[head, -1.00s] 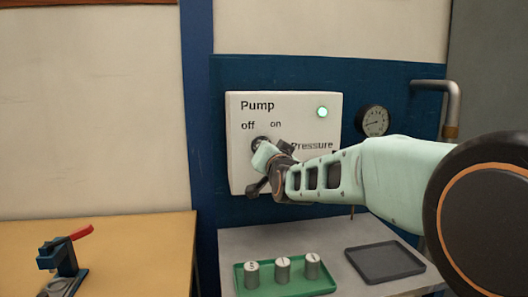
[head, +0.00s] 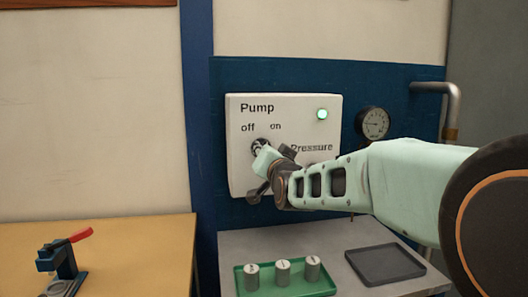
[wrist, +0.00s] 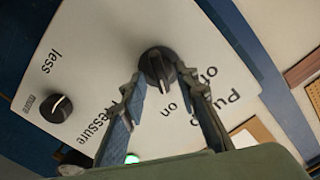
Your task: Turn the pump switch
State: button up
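The pump switch is a round black knob (head: 261,147) on the white panel (head: 238,170), below the words "off" and "on". In the wrist view the knob (wrist: 157,66) shows its pale mark pointing toward "on". My gripper (head: 261,172) is in front of the panel at the knob, hiding part of it in the head view. In the wrist view the fingers of my gripper (wrist: 160,84) stand apart, one on each side of the knob, with nothing clamped between them. The green lamp (head: 322,114) is lit.
A second knob, for pressure (wrist: 57,107), sits on the same panel. A pressure gauge (head: 373,123) and a bent pipe (head: 455,100) are at the right. Below stand a green tray (head: 300,291) with metal cylinders and an empty dark tray (head: 385,264).

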jog(key=shift+v, duration=2.9)
jog(key=shift+r, duration=0.1)
